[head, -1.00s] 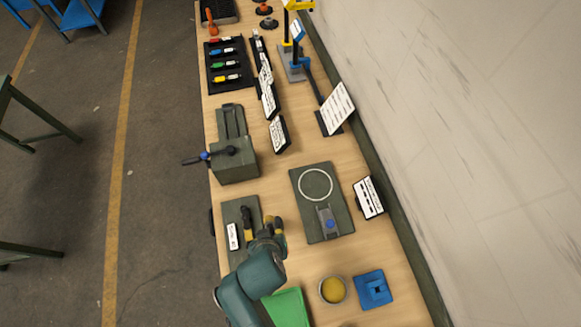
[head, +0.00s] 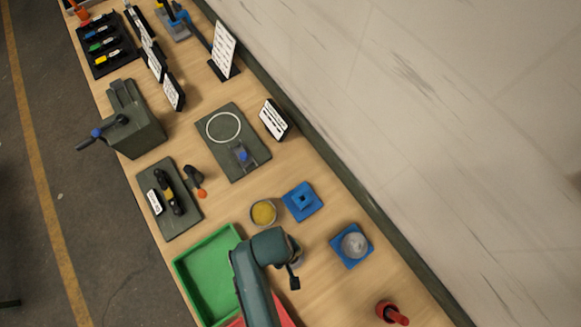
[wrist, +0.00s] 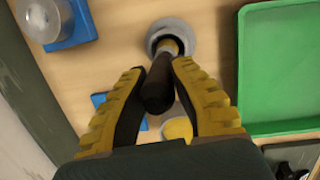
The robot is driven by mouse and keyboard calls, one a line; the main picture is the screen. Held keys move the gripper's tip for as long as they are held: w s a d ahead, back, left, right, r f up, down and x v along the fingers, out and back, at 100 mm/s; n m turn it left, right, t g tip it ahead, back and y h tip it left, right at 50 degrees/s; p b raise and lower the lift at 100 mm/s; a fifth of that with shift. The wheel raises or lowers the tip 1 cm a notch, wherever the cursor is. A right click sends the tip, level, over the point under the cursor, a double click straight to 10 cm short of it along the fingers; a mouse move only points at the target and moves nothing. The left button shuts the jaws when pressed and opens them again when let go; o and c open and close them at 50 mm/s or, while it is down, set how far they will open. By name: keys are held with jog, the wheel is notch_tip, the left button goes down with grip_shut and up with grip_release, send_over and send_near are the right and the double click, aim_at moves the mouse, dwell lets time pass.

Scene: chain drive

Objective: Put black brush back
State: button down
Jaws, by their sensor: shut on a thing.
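In the wrist view the black brush (wrist: 158,88) stands between the yellow-padded fingers of my gripper (wrist: 158,72), which is shut on its dark handle. Its paler far end points into or over the opening of a grey round cup (wrist: 180,27); I cannot tell whether it is inside. In the head view my gripper (head: 290,262) is right of the green tray, and my arm hides most of the cup and brush.
The green tray (head: 183,268) lies left of my arm, with a red tray partly hidden. A yellow-filled dish (head: 263,212), a blue block (head: 303,201), a metal bowl on a blue pad (head: 354,244) and a red tool (head: 392,314) stand around. A tool mat (head: 183,222) lies farther off.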

jog(key=shift+f, duration=1.85)
jog(key=c, duration=1)
grip_release()
jog(key=shift+c, duration=0.2)
jog(key=shift+r, duration=0.1)
notch_tip(320, 180, up, 12)
jog(key=w+a, duration=0.1)
jog(key=a, duration=0.1)
